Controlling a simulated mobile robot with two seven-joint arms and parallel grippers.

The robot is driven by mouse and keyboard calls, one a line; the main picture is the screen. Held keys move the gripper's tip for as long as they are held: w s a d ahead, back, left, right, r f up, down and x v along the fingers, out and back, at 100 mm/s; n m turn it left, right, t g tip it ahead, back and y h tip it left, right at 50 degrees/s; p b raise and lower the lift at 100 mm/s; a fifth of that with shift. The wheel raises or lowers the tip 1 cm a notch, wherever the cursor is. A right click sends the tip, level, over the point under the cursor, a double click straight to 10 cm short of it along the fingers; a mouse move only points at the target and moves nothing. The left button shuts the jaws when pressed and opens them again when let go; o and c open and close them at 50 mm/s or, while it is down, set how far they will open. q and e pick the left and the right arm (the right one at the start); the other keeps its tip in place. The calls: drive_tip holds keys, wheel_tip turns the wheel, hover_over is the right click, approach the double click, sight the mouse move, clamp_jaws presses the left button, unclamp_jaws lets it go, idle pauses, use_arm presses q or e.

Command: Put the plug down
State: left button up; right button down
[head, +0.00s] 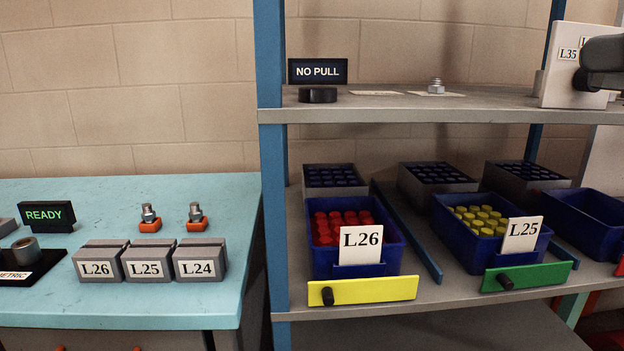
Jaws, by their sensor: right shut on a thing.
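My right gripper (585,80) shows dark at the upper right edge, in front of the white panel marked L35 (557,88). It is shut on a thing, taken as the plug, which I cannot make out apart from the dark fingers. On the upper shelf (375,101), a metal hex fitting (436,87) stands on a pale label. A black round piece (318,95) sits below the NO PULL sign (318,71). Two more metal fittings, one left (149,213) and one right (195,212), stand in orange holders on the blue bench. My left gripper is not in view.
A blue bin (320,262) marked L26 holds red caps; another (480,248) marked L25 holds yellow ones. Grey boxes stand behind them. A blue post (271,180) separates shelves and bench (200,300). Several grey labelled blocks (148,262) and a READY sign (46,214) stand on the bench.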

drive_tip(key=w+a+f+n+g+y, duration=0.1)
drive_tip(key=w+f, duration=0.2)
drive_tip(key=f, duration=0.4)
drive_tip(key=w+a+f, duration=0.2)
drive_tip(key=w+f, duration=0.2)
drive_tip(key=f, duration=0.3)
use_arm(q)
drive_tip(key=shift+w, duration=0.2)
use_arm(e)
drive_tip(key=a+f, duration=0.2)
drive_tip(key=f, duration=0.7)
drive_tip(key=s+a+f, duration=0.1)
drive_tip(key=a+f, duration=0.2)
drive_tip(key=f, duration=0.6)
drive_tip(key=shift+g, duration=0.3)
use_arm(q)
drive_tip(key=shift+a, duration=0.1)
use_arm(e)
drive_tip(key=shift+a, duration=0.1)
